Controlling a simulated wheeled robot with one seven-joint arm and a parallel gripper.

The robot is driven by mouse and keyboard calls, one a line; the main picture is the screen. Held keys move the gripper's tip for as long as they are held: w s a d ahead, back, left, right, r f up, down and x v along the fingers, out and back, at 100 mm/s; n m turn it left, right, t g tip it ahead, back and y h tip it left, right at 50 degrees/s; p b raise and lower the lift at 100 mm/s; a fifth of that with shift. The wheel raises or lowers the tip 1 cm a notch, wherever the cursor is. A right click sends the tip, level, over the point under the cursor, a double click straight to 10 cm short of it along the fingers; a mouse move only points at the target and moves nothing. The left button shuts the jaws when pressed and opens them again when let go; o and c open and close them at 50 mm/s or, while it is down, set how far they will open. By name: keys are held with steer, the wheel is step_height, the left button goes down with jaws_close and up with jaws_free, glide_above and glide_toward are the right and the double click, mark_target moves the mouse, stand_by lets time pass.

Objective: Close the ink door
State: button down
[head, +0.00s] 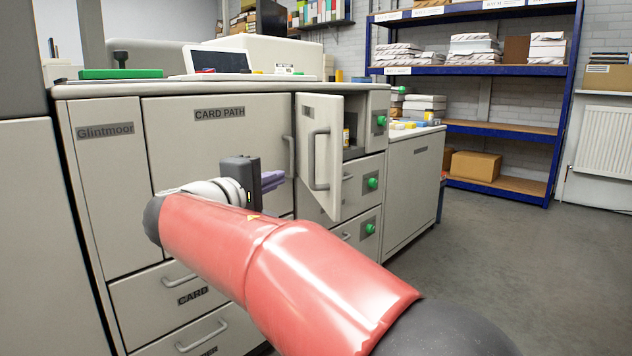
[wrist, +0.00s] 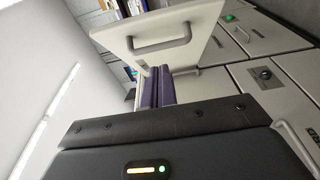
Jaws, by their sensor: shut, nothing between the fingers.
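The open door (head: 330,110), taken as the ink door, is a pale panel with a grey bar handle (head: 313,160). It stands swung out from the cabinet, with an open compartment (head: 354,135) showing past its edge. My gripper (head: 273,180) has purple fingers, shut and empty, a little left of this door and in front of the CARD PATH panel (head: 215,150). In the wrist view the purple fingertips (wrist: 157,86) point toward the door (wrist: 190,20) and its handle (wrist: 158,43). I cannot tell whether they touch it. The door's label is too small to read.
Drawers (head: 365,185) with green knobs lie below and beside the open door. The CARD PATH panel's handle (head: 289,155) is near the door's left edge. A lower cabinet (head: 410,185) stands to the right. Floor (head: 490,260) on the right is clear before the blue shelf rack (head: 555,150).

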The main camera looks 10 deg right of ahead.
glide_toward(331, 163)
steer(key=w, duration=0.4)
steer(key=d, duration=0.3)
steer(key=shift+w+p, duration=0.15)
steer(key=shift+p, duration=0.2)
steer(key=shift+d, duration=0.4)
